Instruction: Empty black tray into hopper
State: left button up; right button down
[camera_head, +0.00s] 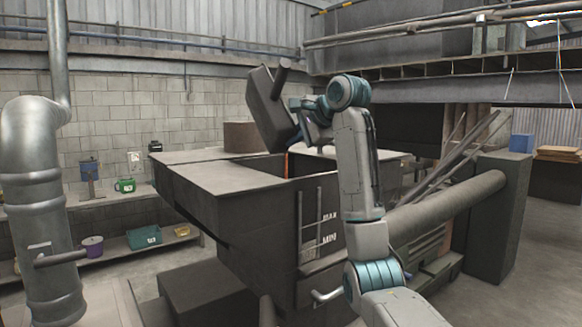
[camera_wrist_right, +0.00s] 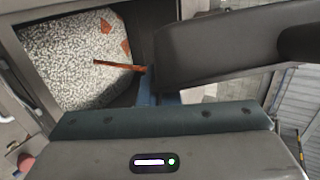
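The black tray (camera_head: 266,108) is raised above the hopper (camera_head: 225,174) and steeply tilted, almost on edge. My right gripper (camera_head: 303,116) holds it by its right side; the fingertips are partly hidden. In the right wrist view the tray (camera_wrist_right: 215,50) fills the upper right, its inside not visible. The hopper's open top shows beside it, with speckled white-and-black granules (camera_wrist_right: 65,60) and a few orange pieces (camera_wrist_right: 112,22) inside. A thin orange strip (camera_wrist_right: 115,66) lies across the granules or hangs above them; I cannot tell which. My left gripper is not in view.
A large silver pipe (camera_head: 35,190) stands at the left. Shelves (camera_head: 120,247) along the block wall hold a teal bin (camera_head: 144,237) and a purple pot (camera_head: 92,246). Open floor lies at the far right.

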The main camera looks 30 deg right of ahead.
jog(key=shift+d, duration=0.15)
jog(key=d+m+y+b, duration=0.1)
jog(key=b, duration=0.1)
jog(key=d+m+t+y+b, duration=0.1)
jog(key=b, duration=0.1)
jog(key=d+m+y+b, duration=0.1)
jog(key=b, duration=0.1)
jog(key=shift+s, duration=0.3)
dwell(0.4)
